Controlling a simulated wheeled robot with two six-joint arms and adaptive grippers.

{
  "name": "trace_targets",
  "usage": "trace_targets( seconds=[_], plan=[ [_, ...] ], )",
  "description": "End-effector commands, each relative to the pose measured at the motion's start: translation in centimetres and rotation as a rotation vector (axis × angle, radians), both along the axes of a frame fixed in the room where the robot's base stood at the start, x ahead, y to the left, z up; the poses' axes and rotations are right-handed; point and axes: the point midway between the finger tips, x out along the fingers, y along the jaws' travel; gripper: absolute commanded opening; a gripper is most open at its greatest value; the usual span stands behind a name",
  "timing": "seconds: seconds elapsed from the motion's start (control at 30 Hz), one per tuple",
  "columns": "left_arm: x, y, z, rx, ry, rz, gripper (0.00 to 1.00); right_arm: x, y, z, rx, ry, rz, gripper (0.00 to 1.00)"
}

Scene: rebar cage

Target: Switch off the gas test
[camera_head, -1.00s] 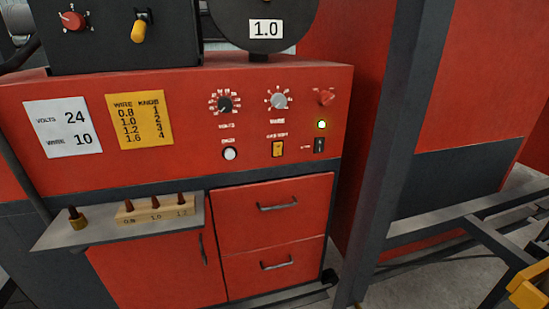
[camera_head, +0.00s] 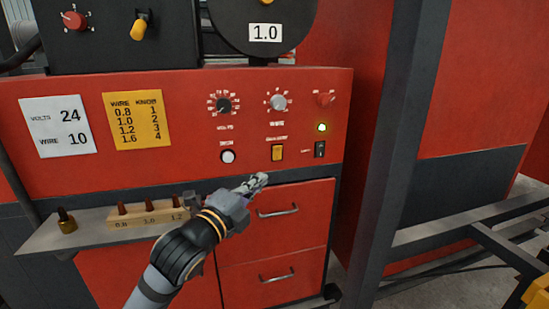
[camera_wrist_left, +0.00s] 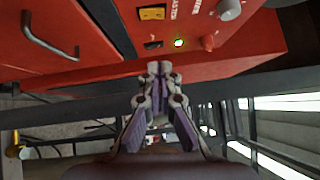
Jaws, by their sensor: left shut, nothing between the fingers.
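The yellow rocker switch (camera_head: 277,153) sits low on the red machine's front panel, under a small blurred label that I take for the gas test. It also shows at the top of the left wrist view (camera_wrist_left: 152,13). I cannot tell which way it is tipped. My left gripper (camera_head: 259,181) is shut and empty, in front of the panel's lower edge and below the yellow switch in the picture. Its closed fingers (camera_wrist_left: 154,70) point forward in the left wrist view, apart from the switch. My right gripper is not in view.
Beside the switch are a white button (camera_head: 228,156), a black rocker (camera_head: 320,149), a lit green lamp (camera_head: 321,127) and a red knob (camera_head: 324,99). Dials are above. A shelf (camera_head: 40,238) with a tip block (camera_head: 150,217) is left. A dark post (camera_head: 385,150) stands right.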

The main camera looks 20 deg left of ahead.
Motion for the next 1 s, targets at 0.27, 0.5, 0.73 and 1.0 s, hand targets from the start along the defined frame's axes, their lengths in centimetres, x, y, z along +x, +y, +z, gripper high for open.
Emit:
trace_targets(
  seconds=[0.27, 0.5, 0.73, 1.0],
  plan=[
    [0.1, 0.0, -0.1, -0.004, 0.003, 0.002, 0.00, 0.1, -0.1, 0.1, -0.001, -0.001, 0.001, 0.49],
    [2.0, -0.2, 0.3, -0.014, 0.004, 0.003, 0.00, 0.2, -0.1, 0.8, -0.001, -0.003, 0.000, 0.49],
    [6.6, -1.2, 0.9, -0.011, 0.005, 0.000, 0.00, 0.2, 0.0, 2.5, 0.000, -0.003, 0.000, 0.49],
    [11.4, -0.9, 1.3, 0.001, 0.006, 0.003, 0.00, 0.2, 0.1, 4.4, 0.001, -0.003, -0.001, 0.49]
  ],
)
